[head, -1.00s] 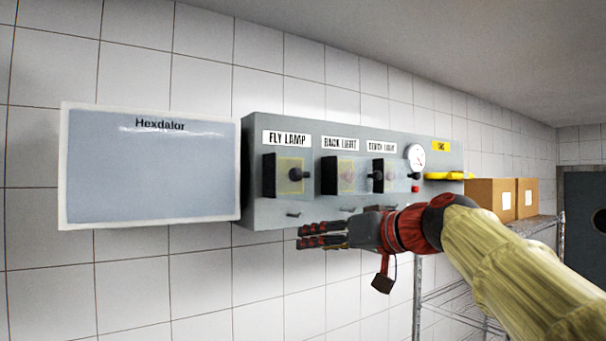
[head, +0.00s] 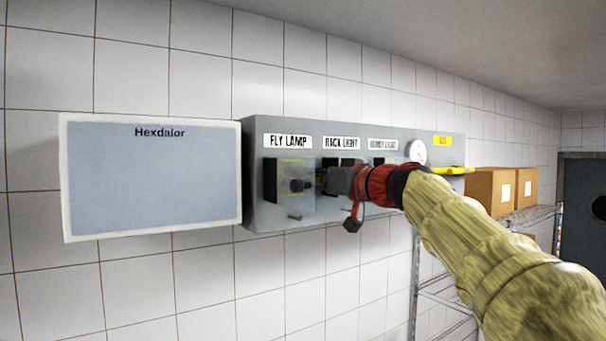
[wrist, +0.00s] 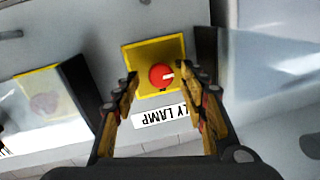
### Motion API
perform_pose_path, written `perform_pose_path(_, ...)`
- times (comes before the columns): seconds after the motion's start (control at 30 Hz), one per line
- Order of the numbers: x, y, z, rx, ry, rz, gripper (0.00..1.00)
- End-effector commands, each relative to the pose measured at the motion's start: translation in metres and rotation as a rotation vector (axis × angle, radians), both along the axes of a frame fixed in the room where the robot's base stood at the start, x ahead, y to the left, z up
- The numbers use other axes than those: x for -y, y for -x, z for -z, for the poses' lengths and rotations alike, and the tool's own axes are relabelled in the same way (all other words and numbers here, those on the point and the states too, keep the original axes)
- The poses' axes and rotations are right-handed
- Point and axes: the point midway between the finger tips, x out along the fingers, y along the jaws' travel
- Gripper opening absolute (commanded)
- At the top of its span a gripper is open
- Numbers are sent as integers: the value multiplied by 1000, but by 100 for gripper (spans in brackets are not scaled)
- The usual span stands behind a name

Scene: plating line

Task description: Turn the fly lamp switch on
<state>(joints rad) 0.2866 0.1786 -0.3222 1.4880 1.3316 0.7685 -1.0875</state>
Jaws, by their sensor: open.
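The fly lamp switch is a red round knob (wrist: 161,76) with a white mark on a yellow square plate (wrist: 139,55). Its upside-down "FLY LAMP" label (wrist: 155,117) is partly hidden by a finger in the wrist view. In the head view the same label (head: 287,141) sits above the switch (head: 291,167). My gripper (wrist: 157,79) is open, with one finger on each side of the knob. The right fingertip looks very close to it; I cannot tell whether it touches. In the head view my gripper (head: 316,186) reaches the switch from the right.
The grey panel (head: 257,215) also carries the rack light switch, largely hidden by my gripper in the head view. A clear, dark-sided cover (wrist: 85,90) stands beside my left finger. A gauge (head: 415,152) and yellow handle (head: 452,171) are further right. The Hexdalor board (head: 150,185) is left.

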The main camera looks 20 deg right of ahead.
Motion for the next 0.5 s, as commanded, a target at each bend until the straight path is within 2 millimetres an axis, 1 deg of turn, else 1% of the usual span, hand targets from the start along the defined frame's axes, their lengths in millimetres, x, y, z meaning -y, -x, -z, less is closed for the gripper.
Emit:
perform_pose_path(0.3,-1,-3,1,0,0,0,42)
perform_pose_path(0.5,-1,-2,1,-1,0,0,31)
